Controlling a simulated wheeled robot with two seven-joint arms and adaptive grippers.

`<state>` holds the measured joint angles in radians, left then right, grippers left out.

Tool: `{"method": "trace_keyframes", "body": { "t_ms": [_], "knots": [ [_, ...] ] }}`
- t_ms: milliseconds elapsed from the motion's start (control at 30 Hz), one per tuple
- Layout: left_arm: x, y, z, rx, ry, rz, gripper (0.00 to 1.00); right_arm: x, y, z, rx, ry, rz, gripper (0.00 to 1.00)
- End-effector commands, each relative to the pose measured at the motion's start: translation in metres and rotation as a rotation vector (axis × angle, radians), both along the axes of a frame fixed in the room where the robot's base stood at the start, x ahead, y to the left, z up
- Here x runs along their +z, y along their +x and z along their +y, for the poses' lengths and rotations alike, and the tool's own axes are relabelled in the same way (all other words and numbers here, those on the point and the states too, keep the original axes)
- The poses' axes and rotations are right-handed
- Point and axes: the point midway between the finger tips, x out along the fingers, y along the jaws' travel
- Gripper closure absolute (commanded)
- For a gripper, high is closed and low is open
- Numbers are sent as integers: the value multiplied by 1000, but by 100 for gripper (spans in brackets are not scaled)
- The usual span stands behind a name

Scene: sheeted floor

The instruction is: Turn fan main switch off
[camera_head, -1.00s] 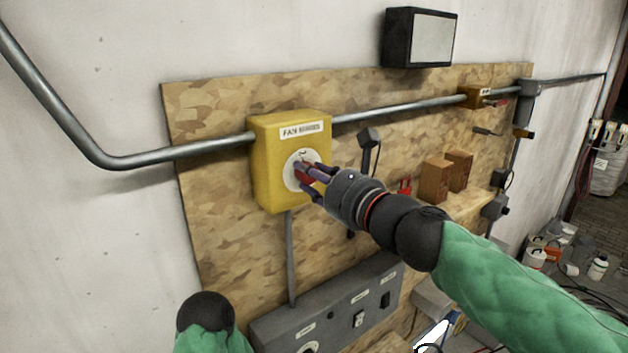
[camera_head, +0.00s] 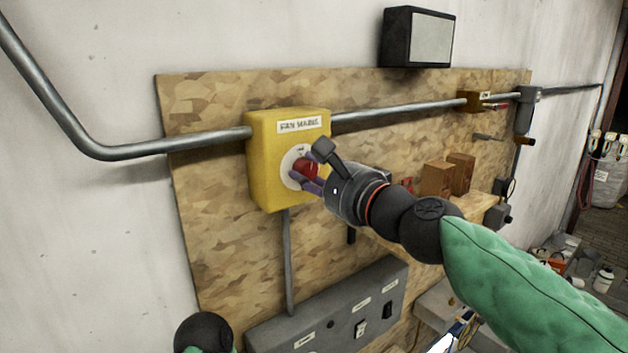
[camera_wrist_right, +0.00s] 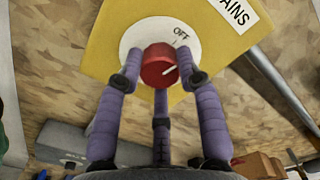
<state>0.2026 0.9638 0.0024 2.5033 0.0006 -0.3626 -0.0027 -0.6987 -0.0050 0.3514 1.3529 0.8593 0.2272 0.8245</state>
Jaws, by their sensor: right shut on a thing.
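The yellow fan mains box (camera_head: 262,165) is fixed to the wooden board, with a white label above a white round dial. A red knob (camera_head: 306,170) sits at the middle of the dial. My right gripper (camera_head: 308,178) is shut on this knob, its purple fingers around it. In the right wrist view the red knob (camera_wrist_right: 158,66) is between the fingers. Its white pointer line points to the right and slightly up, below and apart from the OFF mark (camera_wrist_right: 180,33) and its tick. Only part of my left arm shows; its gripper is out of view.
A grey switch panel (camera_head: 330,308) is below the yellow box. A metal conduit (camera_head: 400,108) runs along the wall to both sides of the box. A black-framed screen (camera_head: 418,38) hangs above. Brown blocks (camera_head: 448,177) stand on a shelf behind my right arm.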

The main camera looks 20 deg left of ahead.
Motion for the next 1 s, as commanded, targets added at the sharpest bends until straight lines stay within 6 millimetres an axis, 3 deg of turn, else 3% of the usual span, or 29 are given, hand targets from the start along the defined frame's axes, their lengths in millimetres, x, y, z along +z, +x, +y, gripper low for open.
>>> {"method": "trace_keyframes", "body": {
  "t_ms": [433, 1000],
  "knots": [
    [-18, 0, 0, 0, 0, 0, 60, 5, -2, -1, -1, -179, -247, 96],
    [-21, 0, 0, 0, 0, 0, 60, 4, -3, 0, 1, -233, -311, 96]
  ]
}}
